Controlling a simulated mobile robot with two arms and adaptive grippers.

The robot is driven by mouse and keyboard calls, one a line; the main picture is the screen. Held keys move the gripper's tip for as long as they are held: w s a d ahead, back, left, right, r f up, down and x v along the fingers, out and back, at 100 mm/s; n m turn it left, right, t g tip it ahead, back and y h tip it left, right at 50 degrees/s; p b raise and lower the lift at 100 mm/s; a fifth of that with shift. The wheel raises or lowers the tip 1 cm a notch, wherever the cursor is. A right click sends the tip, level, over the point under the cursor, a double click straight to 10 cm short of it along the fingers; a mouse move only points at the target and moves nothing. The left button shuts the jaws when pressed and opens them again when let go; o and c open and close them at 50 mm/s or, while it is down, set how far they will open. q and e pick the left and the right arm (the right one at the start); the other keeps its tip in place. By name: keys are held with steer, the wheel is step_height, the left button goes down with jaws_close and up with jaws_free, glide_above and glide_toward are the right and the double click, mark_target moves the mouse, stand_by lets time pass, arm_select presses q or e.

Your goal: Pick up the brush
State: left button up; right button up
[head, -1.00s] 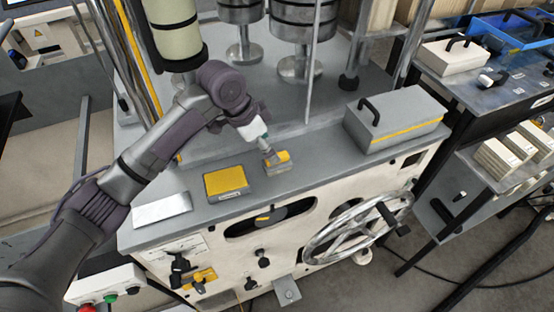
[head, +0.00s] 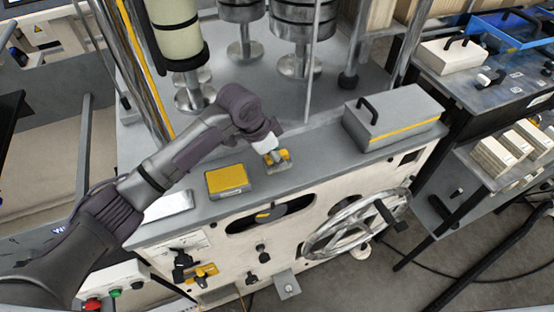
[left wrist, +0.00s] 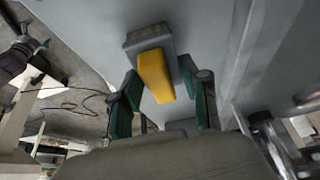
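The brush (head: 284,165) is a small block with a grey base and a yellow top, on the grey ledge of the machine. It also shows in the left wrist view, its yellow grip (left wrist: 154,75) between my fingers. My left gripper (head: 271,152) reaches down over it in the head view and partly covers it. In the left wrist view the left gripper's green-padded fingers (left wrist: 160,88) are open, one on each side of the yellow grip, with gaps visible. My right gripper is in neither view.
A grey block with a yellow top (head: 228,180) lies left of the brush, and a pale flat piece (head: 168,206) further left. A grey case with a black handle (head: 393,119) stands to the right. A handwheel (head: 356,222) projects below the ledge. Metal posts rise behind.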

mark_target(283, 151)
arm_select(q)
steer(key=c, duration=0.4)
steer(key=shift+o, duration=0.2)
steer(key=shift+r, duration=0.1)
steer(key=shift+w+r+b, duration=0.1)
steer(key=shift+r+b, duration=0.25)
steer(key=shift+r, duration=0.25)
step_height(283, 151, up, 3)
steer(key=shift+f+b, duration=0.15)
steer(key=shift+b, duration=0.35)
steer(key=s+d+r+b, duration=0.2)
steer(key=s+d+r, duration=0.5)
steer(key=s+d, duration=0.1)
steer(key=shift+d, duration=0.35)
